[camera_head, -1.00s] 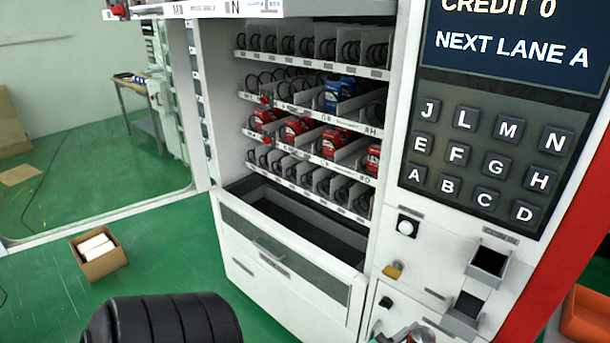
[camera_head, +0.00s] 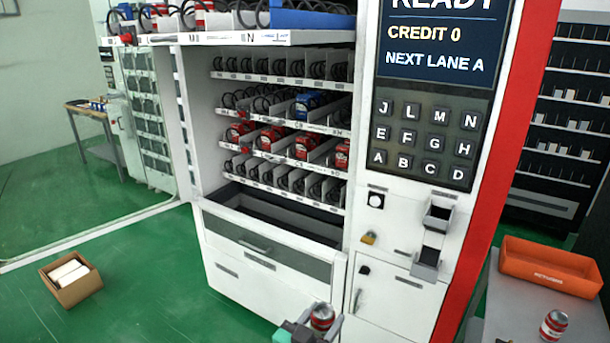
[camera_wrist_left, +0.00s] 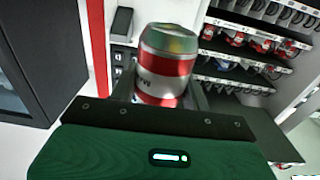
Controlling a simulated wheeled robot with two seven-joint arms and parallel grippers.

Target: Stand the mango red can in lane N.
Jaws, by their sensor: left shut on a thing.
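My left gripper (camera_head: 318,328) is at the bottom edge of the head view, in front of the machine's lower front. It is shut on a red can (camera_head: 322,317) with a silver band. In the left wrist view the same can (camera_wrist_left: 165,78) stands between the fingers, its greenish-gold top tilted slightly; the lettering starting "MA" is only partly readable. The lane N label (camera_head: 250,37) is on the front strip of the pulled-out top shelf (camera_head: 300,38), well above the gripper. Black coils stand in that shelf; its lane floors are hidden. My right gripper is not in view.
The keypad panel (camera_head: 425,140) stands right of the shelves. An orange returns bin (camera_head: 550,268) and another red can (camera_head: 553,325) are on a grey table at the right. A cardboard box (camera_head: 75,285) is on the green floor, left.

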